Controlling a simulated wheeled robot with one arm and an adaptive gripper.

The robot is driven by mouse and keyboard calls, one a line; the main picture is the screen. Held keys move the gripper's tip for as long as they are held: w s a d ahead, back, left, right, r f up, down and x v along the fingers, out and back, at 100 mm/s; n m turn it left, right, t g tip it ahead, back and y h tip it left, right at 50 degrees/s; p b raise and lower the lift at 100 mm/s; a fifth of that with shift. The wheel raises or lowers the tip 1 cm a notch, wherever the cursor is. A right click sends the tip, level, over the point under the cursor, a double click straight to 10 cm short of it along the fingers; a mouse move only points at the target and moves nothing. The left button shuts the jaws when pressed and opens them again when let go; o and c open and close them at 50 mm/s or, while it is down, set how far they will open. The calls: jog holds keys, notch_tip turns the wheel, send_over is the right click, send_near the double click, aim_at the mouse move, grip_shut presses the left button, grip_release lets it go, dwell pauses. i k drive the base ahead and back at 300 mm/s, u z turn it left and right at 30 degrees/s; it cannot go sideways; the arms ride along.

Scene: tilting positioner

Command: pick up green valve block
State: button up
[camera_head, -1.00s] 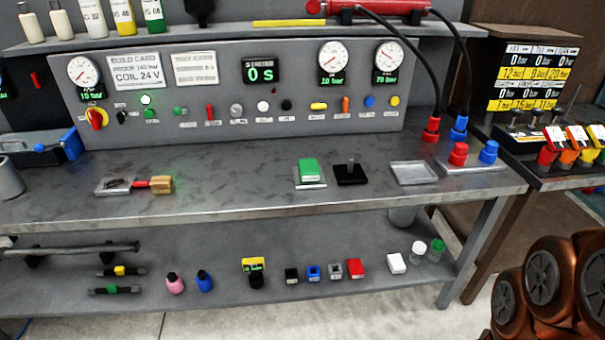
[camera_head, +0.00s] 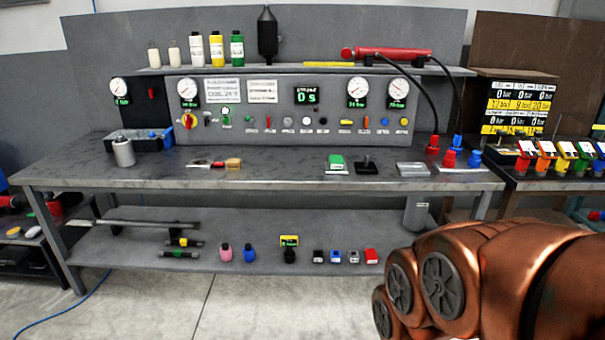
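The green valve block (camera_head: 336,161) sits on a small light plate on the grey workbench top (camera_head: 275,178), right of the middle, just left of a black stand (camera_head: 367,165). My copper-coloured arm shows at the lower right, in front of the bench and well apart from the block. My gripper itself is not in view.
A metal tray (camera_head: 413,169) and red and blue hose couplings stand right of the block. A brush (camera_head: 232,164) lies left on the bench. The lower shelf (camera_head: 215,260) holds bottles and small coloured blocks. Open floor lies in front.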

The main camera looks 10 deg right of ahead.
aim_at(335, 161)
jog(key=u, duration=0.6)
jog(key=i, duration=0.7)
jog(key=u, duration=0.7)
jog(key=i, duration=0.95)
jog(key=z, duration=0.5)
jog(key=i, duration=0.8)
jog(key=z, duration=1.3)
jog(key=i, duration=0.4)
jog(key=z, duration=0.35)
